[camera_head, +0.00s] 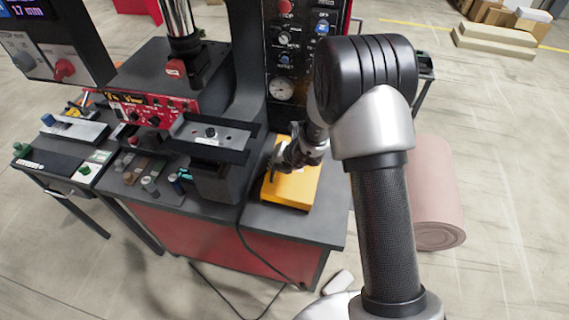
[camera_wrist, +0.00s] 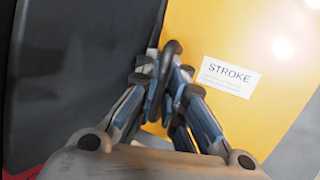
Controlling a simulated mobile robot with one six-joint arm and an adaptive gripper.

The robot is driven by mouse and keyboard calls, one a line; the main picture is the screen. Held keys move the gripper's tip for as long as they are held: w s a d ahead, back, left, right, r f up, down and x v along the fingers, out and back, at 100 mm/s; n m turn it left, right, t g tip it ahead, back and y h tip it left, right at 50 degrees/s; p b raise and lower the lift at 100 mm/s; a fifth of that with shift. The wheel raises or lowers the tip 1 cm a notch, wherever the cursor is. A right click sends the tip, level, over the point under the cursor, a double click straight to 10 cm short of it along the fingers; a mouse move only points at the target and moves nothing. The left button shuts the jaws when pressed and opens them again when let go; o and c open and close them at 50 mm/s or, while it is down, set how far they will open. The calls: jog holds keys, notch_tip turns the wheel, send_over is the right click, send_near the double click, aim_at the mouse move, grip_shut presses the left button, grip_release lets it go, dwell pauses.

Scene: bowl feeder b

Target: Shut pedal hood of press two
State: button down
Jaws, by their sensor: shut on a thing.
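The yellow pedal hood (camera_head: 291,188) sits on the dark bench top at the right of the press. In the wrist view its yellow face (camera_wrist: 215,35) fills the upper middle and bears a white label reading STROKE. My gripper (camera_head: 281,166) is at the hood's left side. In the wrist view my gripper (camera_wrist: 165,85) is shut on a dark upright handle (camera_wrist: 171,50) in front of the yellow face. I cannot tell how far the hood is open; my gripper and arm hide part of it.
The press (camera_head: 205,130) stands just left of the hood, with a control panel (camera_head: 290,60) with a gauge behind. Small parts lie on the bench at the left. A cable hangs down the bench front.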

jog(key=shift+w+a+f+b, duration=0.25)
jog(key=shift+a+f+b, duration=0.1)
jog(key=shift+a+f, duration=0.3)
jog(key=c, duration=2)
grip_release()
jog(key=shift+a, duration=0.1)
jog(key=shift+o, duration=0.2)
jog(key=shift+s, duration=0.1)
jog(key=shift+s+d+r, duration=0.1)
jog(key=shift+d+r, duration=0.1)
jog(key=shift+r, duration=0.1)
jog(key=v, duration=1.1)
jog(key=shift+r, duration=0.15)
jog(key=shift+n, duration=0.3)
